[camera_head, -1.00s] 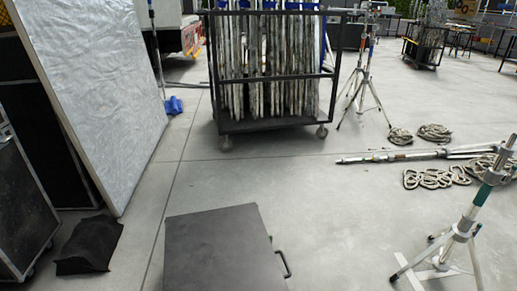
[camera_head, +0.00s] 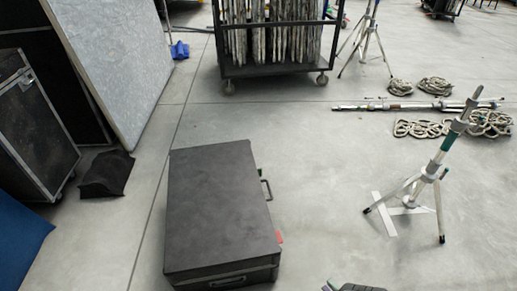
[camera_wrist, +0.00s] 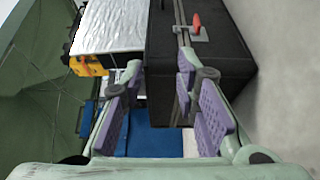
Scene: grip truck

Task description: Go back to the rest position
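My gripper shows in the wrist view (camera_wrist: 158,92) with its purple-padded fingers spread apart and nothing held between them. A small part at the bottom edge of the head view (camera_head: 355,287) seems to be its tip; the arm is otherwise out of that view. A dark case (camera_head: 220,205) with side handles lies on the floor in front of me. A similar dark case with a red latch (camera_wrist: 225,60) is behind the right finger in the wrist view; I cannot tell if they touch.
A black cart (camera_head: 270,68) with upright poles stands at the back. A tripod stand (camera_head: 425,185) is at right, with ropes (camera_head: 422,128) and a long pole (camera_head: 395,105) beyond. A large panel (camera_head: 115,65) and a wheeled case (camera_head: 35,130) are at left.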

